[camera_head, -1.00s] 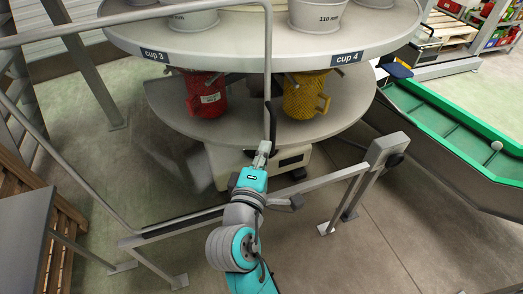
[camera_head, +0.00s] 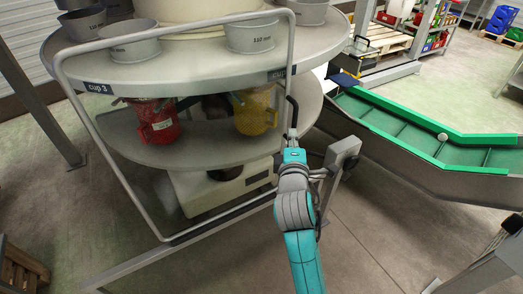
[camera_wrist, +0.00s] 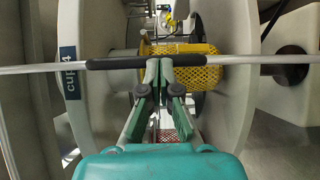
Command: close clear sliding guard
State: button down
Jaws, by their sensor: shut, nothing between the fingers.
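The clear sliding guard (camera_head: 150,222) shows as a grey tube frame in front of the round machine. Any clear pane is too faint to make out. Its right upright carries a black handle (camera_head: 294,111). My gripper (camera_head: 292,135) is at this handle, close to the end post.
A post (camera_head: 345,148) stands at the rail's right end, just right of my gripper. Behind the frame are a red basket (camera_head: 157,123) and a yellow basket (camera_head: 254,112) under the round table (camera_head: 190,62). A green conveyor (camera_head: 400,125) lies to the right.

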jog(key=w+d, duration=0.5)
jog(key=d, duration=0.3)
jog(key=w+d, duration=0.6)
jog(key=d, duration=0.3)
jog(key=shift+d, duration=0.25)
